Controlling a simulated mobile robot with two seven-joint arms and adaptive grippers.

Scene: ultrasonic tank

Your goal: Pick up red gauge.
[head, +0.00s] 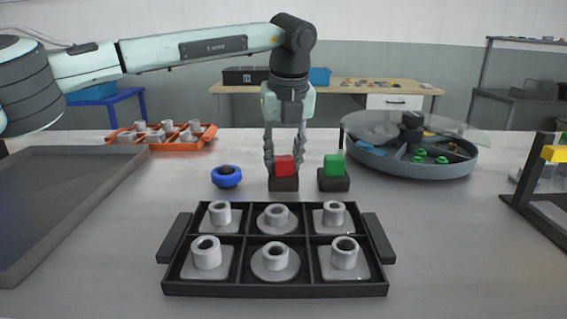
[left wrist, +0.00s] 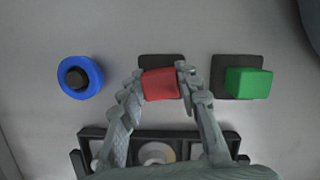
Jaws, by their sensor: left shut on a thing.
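The red gauge (head: 284,165) is a red block at a black base (head: 284,184) in the middle of the table, behind the black tray. My left gripper (head: 285,160) comes down on it from above, with its fingers shut on the red block's two sides. In the left wrist view the red gauge (left wrist: 161,84) sits between the fingertips (left wrist: 160,80), with part of the black base (left wrist: 160,62) showing beyond it. I cannot tell whether the block is still touching the base. My right gripper is not in view.
A green block (head: 333,165) on a black base stands close to the right, and a blue ring (head: 226,177) lies to the left. A black six-compartment tray (head: 277,291) with grey parts lies in front. A round grey tank (head: 420,166) stands at back right, an orange tray (head: 205,141) at back left.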

